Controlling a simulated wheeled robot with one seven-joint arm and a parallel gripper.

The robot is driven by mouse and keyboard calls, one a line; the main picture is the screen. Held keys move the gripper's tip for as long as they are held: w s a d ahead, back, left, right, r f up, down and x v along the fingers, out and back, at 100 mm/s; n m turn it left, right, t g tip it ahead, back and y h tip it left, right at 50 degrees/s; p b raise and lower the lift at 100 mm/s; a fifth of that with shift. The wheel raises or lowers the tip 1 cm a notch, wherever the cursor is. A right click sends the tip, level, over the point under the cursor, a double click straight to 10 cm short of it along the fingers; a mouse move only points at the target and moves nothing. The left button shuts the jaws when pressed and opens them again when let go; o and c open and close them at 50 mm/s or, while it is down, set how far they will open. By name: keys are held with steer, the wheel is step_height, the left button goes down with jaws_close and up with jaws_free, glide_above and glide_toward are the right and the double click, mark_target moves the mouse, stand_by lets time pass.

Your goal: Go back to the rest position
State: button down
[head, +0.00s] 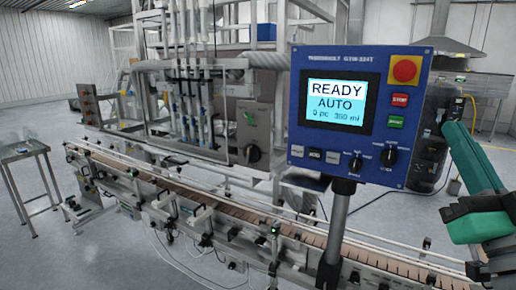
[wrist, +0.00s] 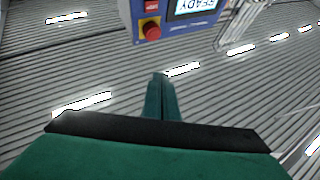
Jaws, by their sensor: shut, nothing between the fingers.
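My gripper (wrist: 160,82) has its two teal fingers closed together with nothing between them in the wrist view. The fingers stand clear of everything, with the grey ribbed ceiling behind. Part of my teal and black arm shows at the right edge of the head view, to the right of and apart from the blue control panel (head: 300,90). The panel's screen (head: 339,103) reads READY, AUTO, 0 pc 350 ml. The panel also appears upside down at the top of the wrist view (wrist: 205,20), beyond the fingertips.
A red emergency button (head: 404,70) on yellow, a red STOP button (head: 400,100) and a green button (head: 396,122) are on the panel. The conveyor (head: 240,212) crosses below it. The filling machine (head: 200,80) stands behind. A small metal table (head: 24,151) stands left.

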steer(key=w+a+f+m+g+h, duration=0.1)
steer(key=w+a+f+m+h, duration=0.1)
steer(key=f, duration=0.8)
steer(key=w+a+f+m+g+h, duration=0.1)
steer(key=w+f+m+h, duration=0.15)
steer(key=f, duration=0.75)
steer(key=w+a+f+m+g+h, duration=0.1)
steer(key=w+a+f+m, duration=0.15)
steer(key=f, duration=0.75)
steer(key=s+a+f+g, duration=0.2)
steer(key=a+f, duration=0.4)
steer(key=f, duration=0.6)
steer(key=s+a+f+n+g+y, duration=0.2)
steer(key=s+a+f+g, duration=0.1)
steer(key=s+a+f, duration=0.95)
steer(key=s+a+f+n+g+y, duration=0.1)
steer(key=s+a+f+n+y, duration=0.1)
steer(key=s, duration=0.7)
steer(key=s+a+f+n+y, duration=0.2)
steer(key=s+a+f, duration=0.3)
steer(key=s, duration=0.5)
steer(key=shift+a+f+n+g, duration=0.2)
steer(key=shift+f+n+g, duration=0.2)
steer(key=shift+n, duration=0.3)
